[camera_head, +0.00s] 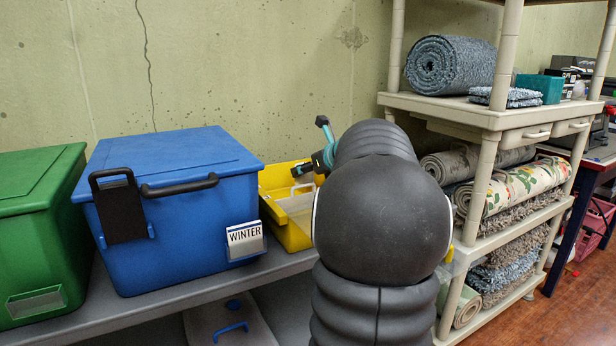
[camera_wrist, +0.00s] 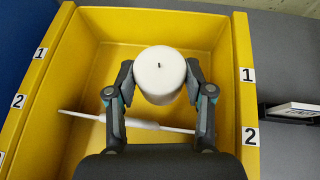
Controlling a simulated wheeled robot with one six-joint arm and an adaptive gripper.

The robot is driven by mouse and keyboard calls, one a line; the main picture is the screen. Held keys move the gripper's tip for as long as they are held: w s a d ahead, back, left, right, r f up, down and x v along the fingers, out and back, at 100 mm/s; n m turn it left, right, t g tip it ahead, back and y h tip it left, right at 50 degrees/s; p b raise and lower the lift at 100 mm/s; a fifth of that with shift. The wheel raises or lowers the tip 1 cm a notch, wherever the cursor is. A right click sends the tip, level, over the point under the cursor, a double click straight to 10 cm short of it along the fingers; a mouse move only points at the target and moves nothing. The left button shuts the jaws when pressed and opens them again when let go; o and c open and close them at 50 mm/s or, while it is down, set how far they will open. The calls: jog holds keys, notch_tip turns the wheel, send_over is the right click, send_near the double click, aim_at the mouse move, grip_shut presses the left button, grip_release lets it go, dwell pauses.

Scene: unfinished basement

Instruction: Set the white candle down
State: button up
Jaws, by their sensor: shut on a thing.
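The white candle (camera_wrist: 160,74) is a short cylinder with a dark wick, seen from above in the wrist view. My gripper (camera_wrist: 159,82) is shut on it, one finger on each side. The candle is over the inside of a yellow bin (camera_wrist: 92,72); whether it touches the bin floor I cannot tell. In the head view the yellow bin (camera_head: 288,231) stands on the shelf, and my arm hides part of it. The candle is not visible in the head view.
A thin white bar (camera_wrist: 82,115) crosses the bin below my fingers. A blue box (camera_head: 170,190) labelled WINTER stands left of the bin, with a green box (camera_head: 38,225) beyond it. A rack (camera_head: 440,103) with rolled rugs stands to the right.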

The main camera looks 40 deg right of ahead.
jog(key=shift+f, duration=0.75)
jog(key=shift+f, duration=0.35)
jog(key=shift+f+b, duration=0.25)
jog(key=shift+b, duration=0.1)
jog(key=o, duration=1.2)
jog(key=shift+r, duration=0.25)
jog(key=v, duration=1.2)
jog(key=shift+r+p, duration=0.35)
jog(key=shift+p, duration=0.05)
